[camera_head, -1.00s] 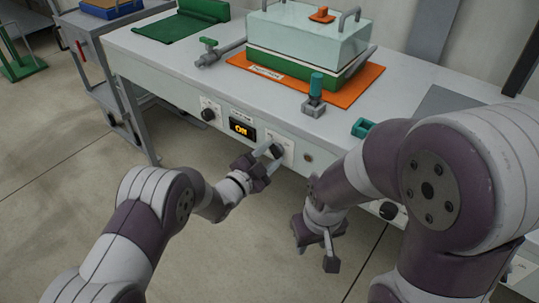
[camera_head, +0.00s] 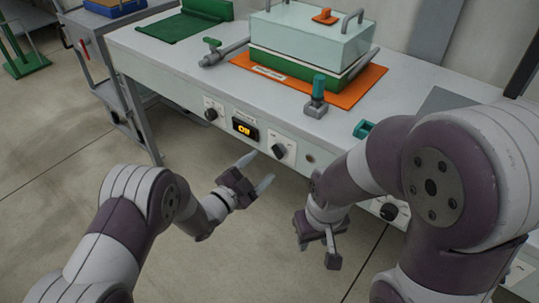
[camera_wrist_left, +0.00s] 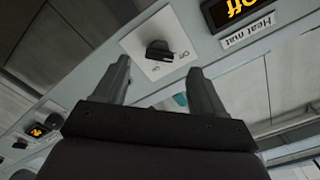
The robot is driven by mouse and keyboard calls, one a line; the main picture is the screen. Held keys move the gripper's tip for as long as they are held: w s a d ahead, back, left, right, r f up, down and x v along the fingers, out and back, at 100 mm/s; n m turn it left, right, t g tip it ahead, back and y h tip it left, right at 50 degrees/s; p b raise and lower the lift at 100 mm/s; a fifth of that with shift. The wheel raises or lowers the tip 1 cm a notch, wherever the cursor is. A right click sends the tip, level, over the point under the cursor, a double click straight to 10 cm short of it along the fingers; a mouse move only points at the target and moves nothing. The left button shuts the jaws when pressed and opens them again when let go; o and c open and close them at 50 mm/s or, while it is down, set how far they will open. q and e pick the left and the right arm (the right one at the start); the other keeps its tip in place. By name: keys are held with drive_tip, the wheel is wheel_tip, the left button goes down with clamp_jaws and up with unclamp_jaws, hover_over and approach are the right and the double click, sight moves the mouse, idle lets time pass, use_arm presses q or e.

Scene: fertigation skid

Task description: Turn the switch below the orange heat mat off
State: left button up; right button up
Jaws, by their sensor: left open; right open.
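The orange heat mat (camera_head: 363,90) lies on the bench top under a green and pale box. Below it on the front panel is a dark rotary switch (camera_head: 280,151) on a white plate. My right gripper (camera_head: 319,249) is open and empty, lower right, in front of the bench.
Another knob (camera_head: 211,114) sits left of the display, and a further one (camera_head: 389,211) to the right, past my right arm. A valve with a green handle (camera_head: 212,43) and a teal-topped fitting (camera_head: 318,95) stand on the bench. The floor before the bench is clear.

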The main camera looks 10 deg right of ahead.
use_arm(q)
drive_tip(key=v, duration=0.6)
drive_tip(key=shift+s+a+p, duration=0.2)
drive_tip(key=shift+a+p, duration=0.05)
drive_tip(key=shift+p, duration=0.15)
